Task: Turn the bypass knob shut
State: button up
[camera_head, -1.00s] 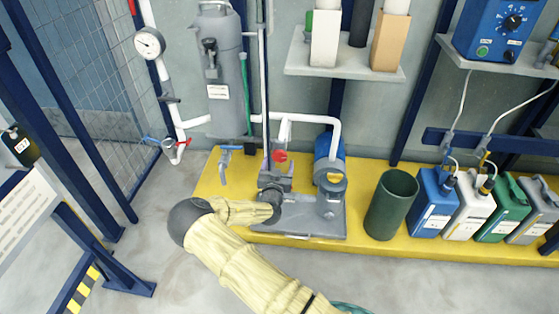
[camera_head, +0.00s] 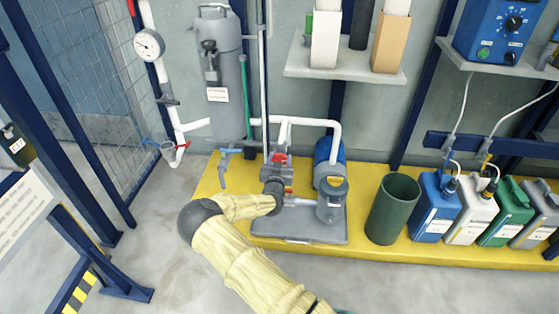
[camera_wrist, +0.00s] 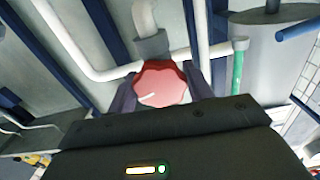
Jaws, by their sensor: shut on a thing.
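The red knob (camera_wrist: 163,84) is round and lobed, with a short white mark on its face. In the wrist view it sits below a grey pipe fitting, between the two dark fingers of my gripper (camera_wrist: 162,94), which are shut on its sides. In the head view my gripper (camera_head: 275,191) is at the grey valve and pump assembly (camera_head: 330,222) on the yellow platform. A red part (camera_head: 279,158) shows just above it and a smaller red spot beside it. I cannot tell from the head view which one is held.
White pipes (camera_head: 300,121) rise close around the valve. A grey tank (camera_head: 218,65) stands behind left, with a blue-handled tap (camera_head: 224,165) below. A dark green cylinder (camera_head: 392,210) and several jugs stand to the right. The floor in front is clear.

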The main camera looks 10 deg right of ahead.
jog(key=shift+n, duration=2.4)
jog(key=o, duration=1)
jog(key=p+v, duration=0.6)
jog(key=v, duration=1.1)
jog(key=shift+s, duration=0.2)
